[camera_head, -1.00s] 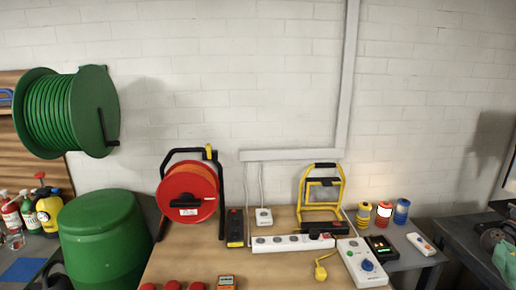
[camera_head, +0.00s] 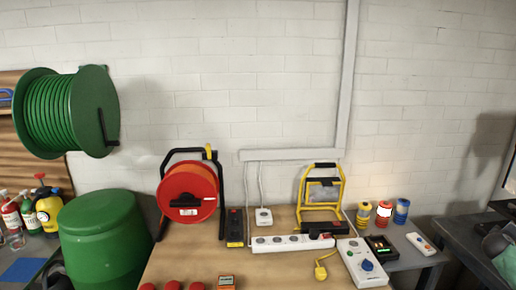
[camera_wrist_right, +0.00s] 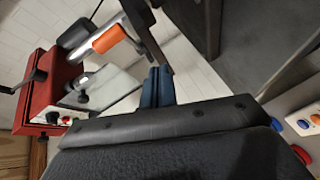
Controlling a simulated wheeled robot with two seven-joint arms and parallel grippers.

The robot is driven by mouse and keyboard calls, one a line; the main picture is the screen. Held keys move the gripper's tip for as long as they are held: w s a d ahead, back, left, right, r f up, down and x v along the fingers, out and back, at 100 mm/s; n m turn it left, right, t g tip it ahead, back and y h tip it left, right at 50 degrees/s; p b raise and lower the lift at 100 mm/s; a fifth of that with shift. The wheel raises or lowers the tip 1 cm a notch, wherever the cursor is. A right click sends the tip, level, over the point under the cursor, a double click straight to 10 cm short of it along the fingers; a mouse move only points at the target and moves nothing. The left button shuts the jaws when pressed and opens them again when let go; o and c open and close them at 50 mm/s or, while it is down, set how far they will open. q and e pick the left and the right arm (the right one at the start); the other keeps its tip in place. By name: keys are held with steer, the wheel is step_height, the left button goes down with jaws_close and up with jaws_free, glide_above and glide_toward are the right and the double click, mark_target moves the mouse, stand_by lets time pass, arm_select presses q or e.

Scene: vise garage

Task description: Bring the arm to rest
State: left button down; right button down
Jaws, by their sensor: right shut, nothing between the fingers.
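In the right wrist view, my right gripper (camera_wrist_right: 158,86) shows as two dark blue fingers pressed together. They are shut with nothing between them. The dark housing of my wrist fills the lower part of that view. Neither gripper can be made out for certain in the head view, and my left gripper is not in view. A dark shape with a grey-green part at the right edge of the head view is cut off, and I cannot tell what it is.
The wooden bench holds a red cable reel (camera_head: 188,192), a white power strip (camera_head: 292,243), a yellow-framed lamp (camera_head: 320,192) and a white box with a blue knob (camera_head: 362,262). A green barrel (camera_head: 103,240) stands left. The right wrist view shows a red box (camera_wrist_right: 45,88) and an orange cylinder (camera_wrist_right: 108,39).

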steer(key=s+a+f+y, duration=0.2)
steer(key=a+f, duration=0.5)
steer(key=f, duration=0.4)
steer(key=s+a+f+g+y, duration=0.1)
steer(key=s+a+f+y, duration=0.15)
steer(key=a+f, duration=0.6)
steer(key=s+a+f+y, duration=0.25)
steer(key=a+f, duration=0.25)
steer(key=f, duration=0.8)
steer(key=s+a+f+g+y, duration=0.1)
steer(key=s+a+f+y, duration=0.1)
steer(key=s+a+f, duration=0.65)
steer(key=s+a+f+g+y, duration=0.1)
steer(key=s+a+f+g, duration=0.1)
steer(key=s+a+f, duration=0.65)
steer(key=s+a+f+g+y, duration=0.1)
steer(key=s+a+f, duration=0.4)
steer(key=s+a, duration=0.3)
steer(key=s+a+f+g+y, duration=0.1)
steer(key=s+a+f, duration=0.4)
steer(key=a, duration=0.8)
steer(key=s+a+f+g+y, duration=0.1)
steer(key=s+a+f, duration=0.5)
steer(key=s+a, duration=0.5)
steer(key=shift+m+y, duration=0.4)
steer(key=shift+d, duration=0.1)
